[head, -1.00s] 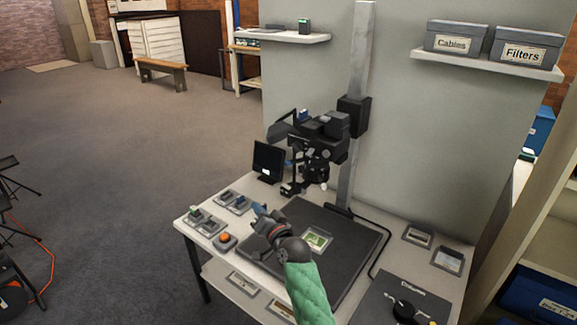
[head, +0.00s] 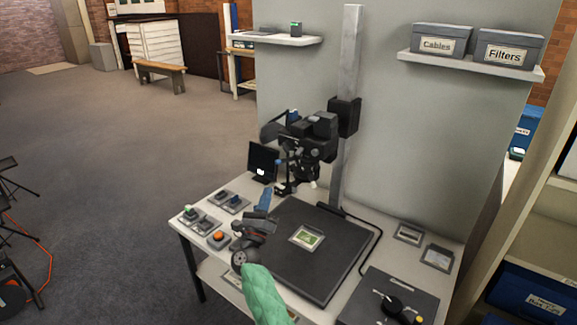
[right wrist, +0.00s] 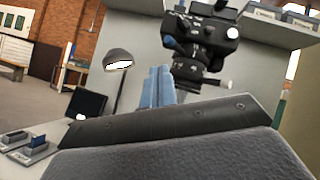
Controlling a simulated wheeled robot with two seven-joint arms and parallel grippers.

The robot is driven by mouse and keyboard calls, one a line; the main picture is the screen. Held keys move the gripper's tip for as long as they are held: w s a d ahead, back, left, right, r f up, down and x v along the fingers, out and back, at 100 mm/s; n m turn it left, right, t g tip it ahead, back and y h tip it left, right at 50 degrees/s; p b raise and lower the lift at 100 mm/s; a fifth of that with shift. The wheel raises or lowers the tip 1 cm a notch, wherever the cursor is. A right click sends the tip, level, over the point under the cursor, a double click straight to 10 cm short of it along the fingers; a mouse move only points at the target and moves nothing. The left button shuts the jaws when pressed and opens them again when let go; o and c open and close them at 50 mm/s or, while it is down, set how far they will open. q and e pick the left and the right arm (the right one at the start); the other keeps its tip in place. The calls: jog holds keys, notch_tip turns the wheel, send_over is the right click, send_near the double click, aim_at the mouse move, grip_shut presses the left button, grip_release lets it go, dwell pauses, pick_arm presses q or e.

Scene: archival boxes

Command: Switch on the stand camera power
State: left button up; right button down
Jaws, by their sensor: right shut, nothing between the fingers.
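The stand camera (head: 318,135) is a black unit on a grey upright column (head: 350,60), above a dark baseboard. It fills the upper right of the right wrist view (right wrist: 205,40). I cannot make out its power switch. My right gripper (head: 264,198) is shut and empty over the left edge of the baseboard, below and left of the camera, with its blue fingers pointing up. In the right wrist view the closed fingers (right wrist: 157,86) stand just left of the camera's lower part, apparently apart from it. My left gripper is not in view.
Several small switch boxes (head: 236,204) and an orange button (head: 219,236) sit on the table's left side. A small monitor (head: 262,160) stands behind them. A card with a green picture (head: 308,238) lies on the baseboard (head: 335,265). A dial panel (head: 390,300) is at front right.

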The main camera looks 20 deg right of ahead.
aim_at(300, 151)
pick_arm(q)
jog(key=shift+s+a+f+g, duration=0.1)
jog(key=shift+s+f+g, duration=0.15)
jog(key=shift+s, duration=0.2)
pick_arm(e)
jog(key=s+d+m+g+h, duration=0.1)
jog(key=m+g+h, duration=0.1)
jog(key=m, duration=0.1)
jog(key=s+d+m+g+h, duration=0.1)
jog(key=m, duration=0.2)
jog(key=s+d+m+g+h, duration=0.1)
jog(key=m+g+h, duration=0.1)
jog(key=m, duration=0.2)
jog(key=shift+s+d+f+g+h, duration=0.1)
jog(key=shift+d+f+g+h, duration=0.05)
jog(key=shift+d+g+h, duration=0.2)
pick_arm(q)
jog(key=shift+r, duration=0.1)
